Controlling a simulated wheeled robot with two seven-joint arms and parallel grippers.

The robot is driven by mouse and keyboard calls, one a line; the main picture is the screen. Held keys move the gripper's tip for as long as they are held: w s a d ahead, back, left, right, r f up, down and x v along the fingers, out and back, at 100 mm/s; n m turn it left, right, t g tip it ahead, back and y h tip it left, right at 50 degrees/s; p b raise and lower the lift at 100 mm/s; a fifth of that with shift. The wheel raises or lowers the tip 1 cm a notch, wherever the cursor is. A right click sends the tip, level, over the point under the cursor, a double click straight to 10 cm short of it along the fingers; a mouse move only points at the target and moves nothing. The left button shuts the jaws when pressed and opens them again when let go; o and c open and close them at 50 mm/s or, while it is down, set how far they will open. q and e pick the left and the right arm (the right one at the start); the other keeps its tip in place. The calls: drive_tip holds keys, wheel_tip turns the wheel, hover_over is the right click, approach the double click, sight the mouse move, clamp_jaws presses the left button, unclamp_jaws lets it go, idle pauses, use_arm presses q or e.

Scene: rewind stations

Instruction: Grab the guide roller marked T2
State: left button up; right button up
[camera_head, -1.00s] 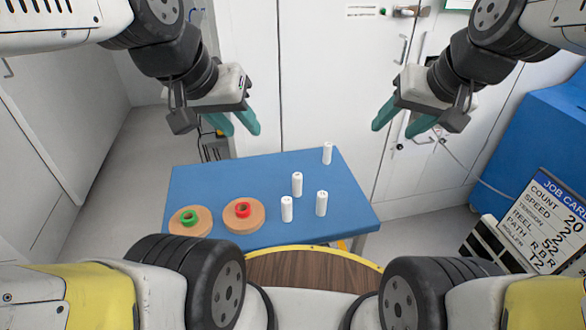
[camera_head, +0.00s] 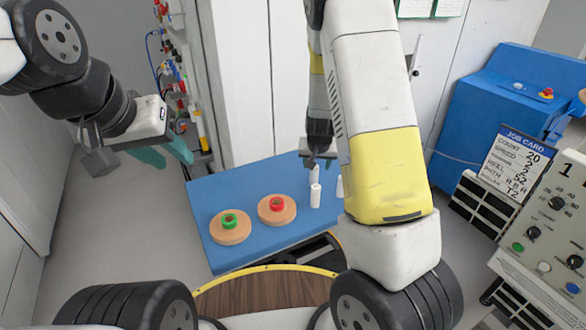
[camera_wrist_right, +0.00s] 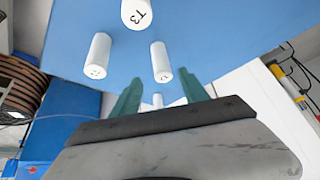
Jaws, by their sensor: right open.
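Several white guide rollers stand upright on the blue table (camera_head: 262,258). In the head view one roller (camera_head: 315,196) shows clearly, and another (camera_head: 339,187) is mostly hidden behind my right arm. In the right wrist view the nearest roller (camera_wrist_right: 137,12) reads T3. The marks on the left roller (camera_wrist_right: 98,54), the middle one (camera_wrist_right: 160,60) and the far one (camera_wrist_right: 157,99) are too small to read. My right gripper (camera_wrist_right: 162,95) is open above the table, with the far roller seen between its fingers, apart from them. My left gripper (camera_head: 166,154) is open and empty, left of the table.
Two tan reels, one with a green core (camera_head: 230,230) and one with a red core (camera_head: 277,210), lie on the table's left part. A job card (camera_head: 516,163) listing T2 stands at the right, by a control panel (camera_head: 545,230) and a blue machine (camera_head: 490,105).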

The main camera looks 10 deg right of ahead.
sight(314, 174)
drive_tip(key=shift+w+a+f, duration=0.1)
drive_tip(key=shift+w+f, duration=0.05)
drive_tip(key=shift+f, duration=0.55)
drive_tip(key=x, duration=0.7)
drive_tip(key=shift+w+f, duration=0.1)
drive_tip(key=shift+w, duration=0.05)
clamp_jaws()
